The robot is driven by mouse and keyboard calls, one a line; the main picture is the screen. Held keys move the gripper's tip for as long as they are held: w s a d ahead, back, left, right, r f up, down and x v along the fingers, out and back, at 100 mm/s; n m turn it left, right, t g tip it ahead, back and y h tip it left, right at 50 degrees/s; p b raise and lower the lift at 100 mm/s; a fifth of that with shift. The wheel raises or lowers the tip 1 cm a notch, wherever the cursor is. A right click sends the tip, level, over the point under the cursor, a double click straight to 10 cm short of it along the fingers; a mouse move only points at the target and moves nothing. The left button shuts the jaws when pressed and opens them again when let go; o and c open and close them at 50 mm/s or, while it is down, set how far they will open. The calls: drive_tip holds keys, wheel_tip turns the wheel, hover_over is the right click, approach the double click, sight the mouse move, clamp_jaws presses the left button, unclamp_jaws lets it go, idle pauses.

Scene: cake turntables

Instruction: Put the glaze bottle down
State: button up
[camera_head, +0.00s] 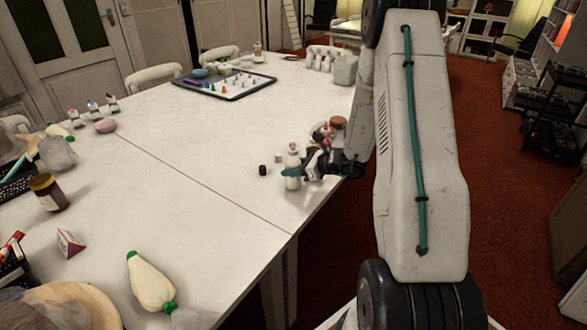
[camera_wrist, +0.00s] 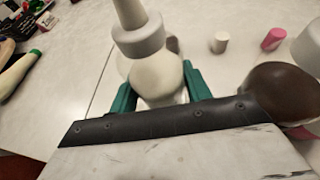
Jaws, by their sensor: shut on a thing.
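The glaze bottle (camera_head: 293,172) is white with a narrow nozzle. It stands upright near the right edge of the white table (camera_head: 160,200). My gripper (camera_head: 295,172) is shut on it, with teal fingers on either side of its body. In the wrist view the glaze bottle (camera_wrist: 157,75) shows its pale nozzle and grey collar, between the teal fingers of my gripper (camera_wrist: 158,88).
A small dark cylinder (camera_head: 263,170) is just left of the bottle. A brown-topped jar (camera_head: 338,122) and other small items crowd behind my gripper. A white piping bag (camera_head: 151,283) lies in front; a tray (camera_head: 225,86) is farther back. The table's middle is clear.

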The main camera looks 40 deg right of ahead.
drive_tip(key=shift+f, duration=0.2)
drive_tip(key=o, duration=0.7)
